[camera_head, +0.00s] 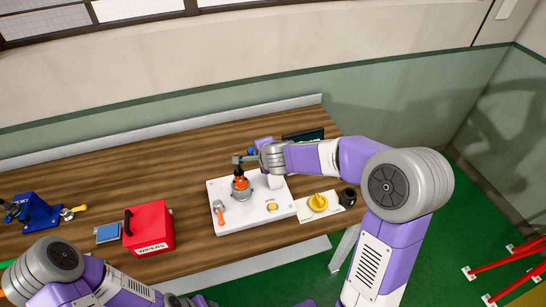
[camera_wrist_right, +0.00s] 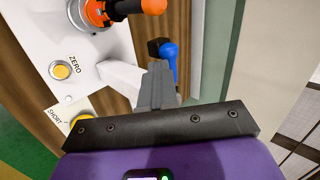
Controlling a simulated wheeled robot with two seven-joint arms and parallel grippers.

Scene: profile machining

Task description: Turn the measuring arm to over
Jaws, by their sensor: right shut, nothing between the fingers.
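A white measuring plate (camera_head: 248,222) lies on the wooden bench. On it stands a grey round seat with an orange-topped part (camera_head: 240,184), also at the top of the right wrist view (camera_wrist_right: 110,12). A white post (camera_head: 275,181) rises from the plate's back right; it also shows in the right wrist view (camera_wrist_right: 124,78).
A blue-handled tool (camera_wrist_right: 170,52) lies behind. A yellow part (camera_head: 317,202) and black cup (camera_head: 348,197) are right; a red WIPERS box (camera_head: 149,228) is left.

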